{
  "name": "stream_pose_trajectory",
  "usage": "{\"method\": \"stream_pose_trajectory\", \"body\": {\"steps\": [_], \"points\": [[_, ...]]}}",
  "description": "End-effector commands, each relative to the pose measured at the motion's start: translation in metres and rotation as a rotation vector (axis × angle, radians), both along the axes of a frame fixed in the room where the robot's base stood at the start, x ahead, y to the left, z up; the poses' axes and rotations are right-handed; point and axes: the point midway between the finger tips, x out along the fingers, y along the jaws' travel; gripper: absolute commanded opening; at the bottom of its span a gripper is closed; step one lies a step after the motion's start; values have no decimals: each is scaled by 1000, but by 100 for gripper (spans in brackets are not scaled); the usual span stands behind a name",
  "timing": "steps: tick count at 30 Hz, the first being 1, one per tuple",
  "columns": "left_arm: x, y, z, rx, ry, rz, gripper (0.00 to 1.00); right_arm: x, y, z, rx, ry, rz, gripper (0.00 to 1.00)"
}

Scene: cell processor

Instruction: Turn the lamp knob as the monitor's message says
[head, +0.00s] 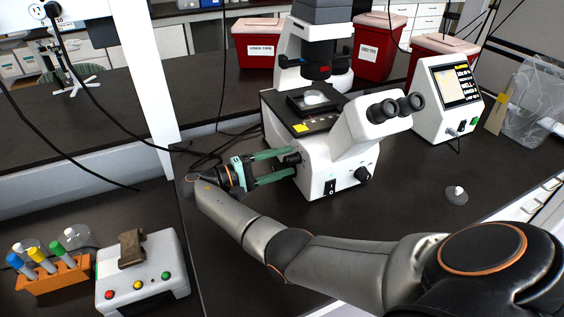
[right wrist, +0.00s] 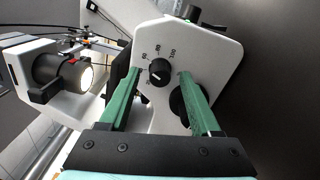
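The white microscope (head: 318,172) stands on the dark bench. In the right wrist view, a small black knob (right wrist: 160,73) with a printed number scale sits on its white side panel. A pale mark on the knob points toward lower left. My right gripper (head: 287,162) is open at the microscope's left side; in the right wrist view its green fingertips lie either side of the small knob, with visible gaps. A larger black knob (right wrist: 180,105) is partly hidden by one finger. The monitor (head: 456,84) shows lines of text too small to read. My left gripper is not in view.
A lit lamp housing (right wrist: 62,75) is at left in the right wrist view. A white button box (head: 142,275) and an orange tube rack (head: 55,278) stand at lower left. Red bins (head: 377,45) stand behind the microscope. Black cables lie on its left.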

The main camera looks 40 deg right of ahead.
Motion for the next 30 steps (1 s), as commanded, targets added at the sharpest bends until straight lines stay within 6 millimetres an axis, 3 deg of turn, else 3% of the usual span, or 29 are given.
{"method": "stream_pose_trajectory", "body": {"steps": [10, 18, 30], "points": [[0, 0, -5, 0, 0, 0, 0, 3, 9, -2, 2, -1, 1, 64], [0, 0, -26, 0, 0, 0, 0, 17, 54, -5, 7, 1, 4, 64], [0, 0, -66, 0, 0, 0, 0, 30, 93, -6, 5, -2, 0, 64]]}}
